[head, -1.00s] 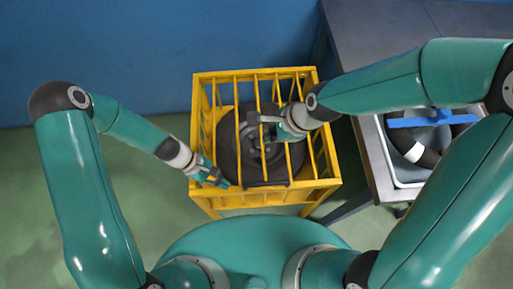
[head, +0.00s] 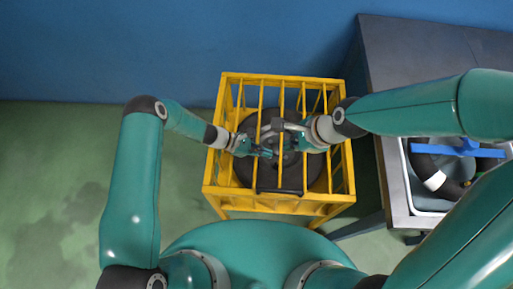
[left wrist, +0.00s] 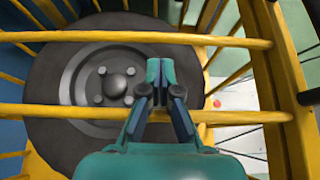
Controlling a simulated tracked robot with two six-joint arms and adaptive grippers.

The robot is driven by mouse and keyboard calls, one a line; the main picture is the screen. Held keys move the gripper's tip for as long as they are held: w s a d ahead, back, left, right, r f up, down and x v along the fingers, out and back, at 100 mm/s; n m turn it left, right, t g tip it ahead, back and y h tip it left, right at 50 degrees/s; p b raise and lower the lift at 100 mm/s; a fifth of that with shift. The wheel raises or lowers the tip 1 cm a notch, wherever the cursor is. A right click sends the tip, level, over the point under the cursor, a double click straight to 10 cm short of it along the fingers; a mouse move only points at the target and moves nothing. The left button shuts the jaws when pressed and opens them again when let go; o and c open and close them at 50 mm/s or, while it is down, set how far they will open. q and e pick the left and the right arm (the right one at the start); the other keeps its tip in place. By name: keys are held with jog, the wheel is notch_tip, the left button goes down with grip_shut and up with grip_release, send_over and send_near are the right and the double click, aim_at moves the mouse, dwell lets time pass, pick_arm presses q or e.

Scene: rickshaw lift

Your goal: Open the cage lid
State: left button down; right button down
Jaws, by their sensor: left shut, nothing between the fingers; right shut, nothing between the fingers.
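The yellow barred cage (head: 212,170) stands in front of me in the head view. Its barred lid (head: 260,97) lies flat and closed on top. A dark handle-like bar (head: 278,191) shows at the lid's near edge. A dark wheel (head: 242,172) lies inside, its grey hub and bolts clear in the left wrist view (left wrist: 115,85). My left gripper (head: 268,153) is shut and empty over the lid's middle; its closed fingers also show in the left wrist view (left wrist: 161,72) above the bars. My right gripper (head: 284,138) is shut and empty close beside it, partly hidden by its wrist.
A grey table (head: 405,60) stands right of the cage. A pale tray (head: 408,175) on it holds a dark ring-shaped part and a blue piece (head: 455,148). A blue wall (head: 100,50) is behind. The green floor (head: 60,180) on the left is clear.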

pick_arm(q)
jog(key=shift+x, duration=2.05)
jog(key=shift+r, duration=1.15)
pick_arm(e)
jog(key=c, duration=1.1)
grip_release()
jog(key=shift+c, duration=0.2)
